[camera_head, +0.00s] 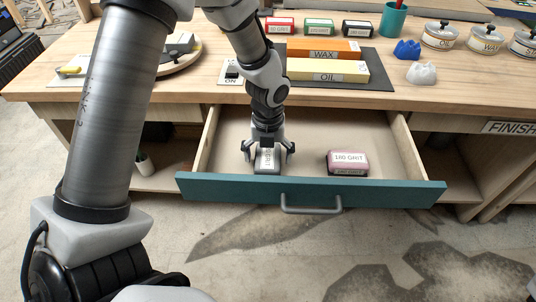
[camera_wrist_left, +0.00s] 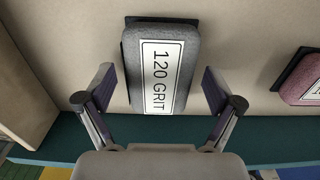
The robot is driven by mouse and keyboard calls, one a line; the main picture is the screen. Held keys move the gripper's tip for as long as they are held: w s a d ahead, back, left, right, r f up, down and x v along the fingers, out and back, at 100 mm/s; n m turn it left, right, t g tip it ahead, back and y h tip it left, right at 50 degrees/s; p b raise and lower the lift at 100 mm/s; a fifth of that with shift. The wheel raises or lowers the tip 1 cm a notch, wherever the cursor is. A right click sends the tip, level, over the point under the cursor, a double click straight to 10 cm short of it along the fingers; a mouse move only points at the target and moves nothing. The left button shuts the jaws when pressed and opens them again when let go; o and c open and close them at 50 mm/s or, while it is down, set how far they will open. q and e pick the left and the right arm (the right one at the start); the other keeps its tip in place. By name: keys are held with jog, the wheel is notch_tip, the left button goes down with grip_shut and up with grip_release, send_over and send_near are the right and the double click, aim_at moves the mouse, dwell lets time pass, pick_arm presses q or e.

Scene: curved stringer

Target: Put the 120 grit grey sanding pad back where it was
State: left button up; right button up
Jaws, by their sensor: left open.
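The grey sanding pad (camera_wrist_left: 160,68), labelled 120 GRIT, lies in the open drawer at the left, near the drawer front. In the head view the pad (camera_head: 267,161) shows below my left gripper, which partly hides it. My left gripper (camera_head: 268,152) reaches down into the drawer. In the left wrist view its open fingers (camera_wrist_left: 160,92) stand on both sides of the pad, with a gap on each side. The drawer (camera_head: 225,188) has a teal front and a pale floor. My right gripper is not in view.
A pinkish 180 GRIT pad (camera_head: 347,162) lies to the right in the drawer. The drawer handle (camera_head: 311,207) sticks out in front. The drawer floor between the pads is clear.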

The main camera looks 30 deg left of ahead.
aim_at(268, 154)
pick_arm(q)
notch_tip(268, 154, up, 12)
jog(key=p, duration=0.3)
jog(key=shift+r, duration=0.15)
dwell(0.9)
